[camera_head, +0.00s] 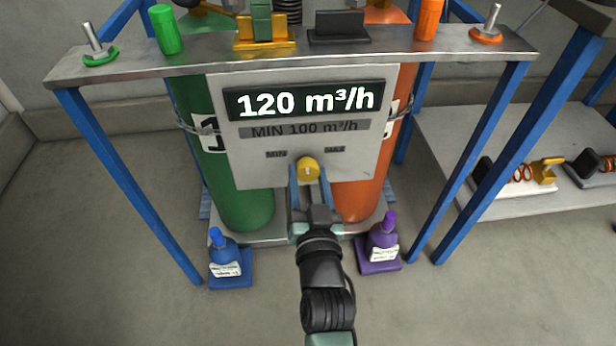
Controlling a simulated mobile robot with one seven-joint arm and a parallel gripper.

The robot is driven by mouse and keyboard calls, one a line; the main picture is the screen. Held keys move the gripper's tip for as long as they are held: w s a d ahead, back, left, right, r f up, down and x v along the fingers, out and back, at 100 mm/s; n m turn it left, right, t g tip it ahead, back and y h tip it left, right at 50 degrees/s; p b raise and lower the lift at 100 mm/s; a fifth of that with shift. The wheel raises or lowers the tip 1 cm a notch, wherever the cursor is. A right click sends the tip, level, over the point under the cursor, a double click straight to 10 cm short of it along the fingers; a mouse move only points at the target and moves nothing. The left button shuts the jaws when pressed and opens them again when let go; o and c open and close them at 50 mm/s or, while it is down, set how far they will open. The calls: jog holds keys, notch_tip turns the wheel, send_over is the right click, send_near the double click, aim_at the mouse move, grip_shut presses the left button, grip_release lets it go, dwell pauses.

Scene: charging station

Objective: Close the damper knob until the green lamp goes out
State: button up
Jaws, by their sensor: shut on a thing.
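The yellow round knob (308,169) sits low on a grey panel (245,165), between the small labels MIN at left and MAX at right. A pale mark on the knob points about straight up. My gripper (309,178) reaches it from below and is shut on the knob, one blue finger on each side. The display (305,100) above reads 120 m³/h, with MIN 100 m³/h under it. A green cylinder (166,30) stands at the left on the metal shelf; I cannot tell whether it is a lamp or is lit.
A green tank (245,210) and an orange tank (358,200) stand behind the panel. A blue bottle (226,258) and a purple bottle (382,245) flank my arm on the floor. Blue legs (125,180) hold the metal shelf (290,46). A low bench (455,150) is at right.

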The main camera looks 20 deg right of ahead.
grip_shut()
jog(key=shift+f+n+b, duration=0.1)
jog(key=shift+n+b, duration=0.4)
jog(key=shift+n, duration=1)
jog(key=o, duration=1.1)
grip_release()
jog(key=shift+o, duration=0.2)
jog(key=shift+s, duration=0.1)
jog(key=p+v, duration=0.4)
jog(key=v, duration=0.9)
